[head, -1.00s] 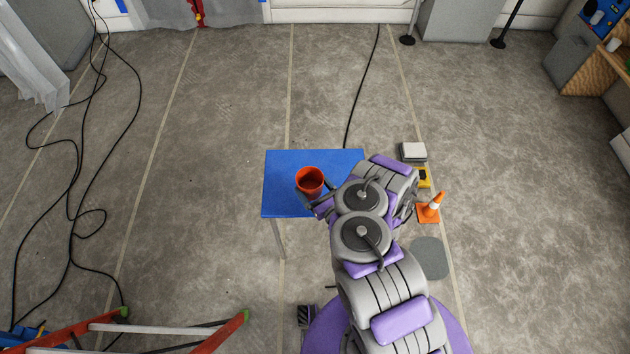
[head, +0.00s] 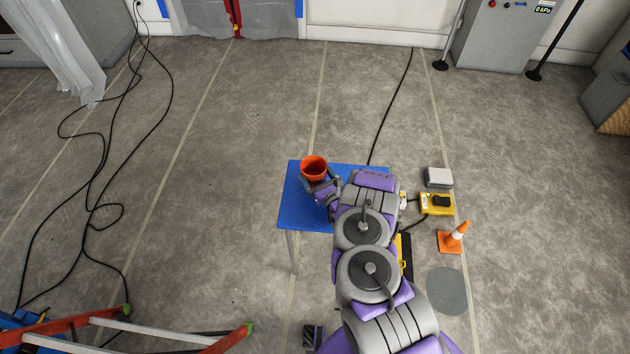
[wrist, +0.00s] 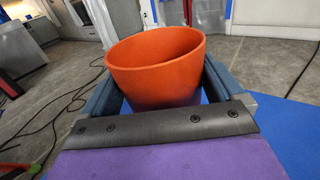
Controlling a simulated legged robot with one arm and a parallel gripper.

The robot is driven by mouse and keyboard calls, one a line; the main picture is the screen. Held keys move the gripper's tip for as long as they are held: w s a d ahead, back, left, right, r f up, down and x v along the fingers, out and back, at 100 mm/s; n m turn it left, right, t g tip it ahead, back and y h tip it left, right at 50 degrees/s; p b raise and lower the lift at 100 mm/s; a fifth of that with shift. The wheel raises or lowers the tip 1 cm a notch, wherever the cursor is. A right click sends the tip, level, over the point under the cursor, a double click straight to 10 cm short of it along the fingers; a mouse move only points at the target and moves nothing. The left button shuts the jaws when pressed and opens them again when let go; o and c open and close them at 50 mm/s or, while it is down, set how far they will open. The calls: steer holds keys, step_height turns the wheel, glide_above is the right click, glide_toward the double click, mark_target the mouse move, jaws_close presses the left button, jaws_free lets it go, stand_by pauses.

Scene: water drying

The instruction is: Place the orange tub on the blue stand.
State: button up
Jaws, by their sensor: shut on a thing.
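The orange tub (head: 314,167) is an open, round cup-like tub near the far left part of the blue stand in the head view. The blue stand (head: 300,215) is a flat blue table top on thin legs. My gripper (head: 320,184) is shut on the tub, with one finger on each side of it. In the wrist view the tub (wrist: 155,70) sits between the fingers, tilted a little, its rim facing up. Blue top shows below and right of it. The tub's base is hidden, so I cannot tell if it touches the stand.
An orange cone (head: 453,237), a yellow box (head: 436,204) and a grey-white block (head: 438,177) lie right of the stand. A ladder (head: 150,330) is at lower left. Black cables (head: 95,200) run along the left floor. The stand's left half is mostly bare.

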mark_target(309, 170)
steer(key=shift+w+a, duration=0.15)
steer(key=shift+w, duration=0.35)
step_height(309, 170, down, 4)
steer(key=shift+r+b, duration=0.2)
steer(key=shift+b, duration=0.55)
steer(key=shift+r, duration=0.1)
steer(key=o, duration=0.7)
